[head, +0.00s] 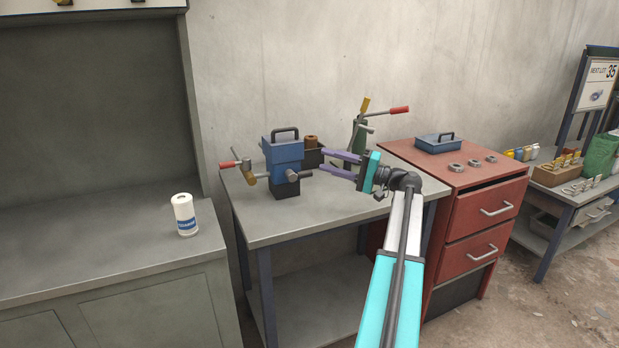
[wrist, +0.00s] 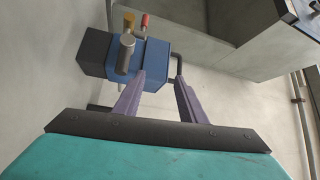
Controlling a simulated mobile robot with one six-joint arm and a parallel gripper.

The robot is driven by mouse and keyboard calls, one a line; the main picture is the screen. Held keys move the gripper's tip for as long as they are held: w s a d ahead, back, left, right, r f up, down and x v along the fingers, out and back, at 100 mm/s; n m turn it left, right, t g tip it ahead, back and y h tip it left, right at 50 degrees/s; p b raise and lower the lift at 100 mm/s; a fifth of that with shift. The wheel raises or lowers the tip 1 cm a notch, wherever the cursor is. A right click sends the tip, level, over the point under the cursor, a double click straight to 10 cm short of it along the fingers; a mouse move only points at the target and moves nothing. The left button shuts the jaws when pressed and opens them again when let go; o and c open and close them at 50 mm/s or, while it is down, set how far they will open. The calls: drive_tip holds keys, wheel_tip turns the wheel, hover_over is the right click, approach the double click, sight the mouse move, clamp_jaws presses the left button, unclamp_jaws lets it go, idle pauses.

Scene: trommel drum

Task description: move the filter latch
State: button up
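A blue boxy unit (head: 284,152) with a black top handle (head: 285,132) and a dark base stands at the left of the grey bench. A grey round stub (head: 298,175) sticks out on its right; a brass-coloured piece (head: 249,174) and a red-tipped lever (head: 228,165) are on its left. I cannot tell which part is the filter latch. My gripper (head: 322,160) is open and empty, its purple fingers pointing left at the unit from its right. In the wrist view, the blue unit (wrist: 155,58) lies beyond my fingertips (wrist: 160,76), with the grey stub (wrist: 126,54) left of them.
A green stand (head: 358,142) with yellow-tipped and red-tipped levers is behind my gripper, and a dark box (head: 312,156) is behind the unit. A red drawer cabinet (head: 463,200) is at right. The bench front (head: 320,215) is clear. A white canister (head: 185,215) stands on the left counter.

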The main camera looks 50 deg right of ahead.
approach(307, 176)
drive_tip(key=shift+x, duration=1.05)
drive_tip(key=shift+w+a, duration=0.1)
drive_tip(key=shift+w, duration=0.15)
drive_tip(key=shift+x, duration=3.5)
clamp_jaws()
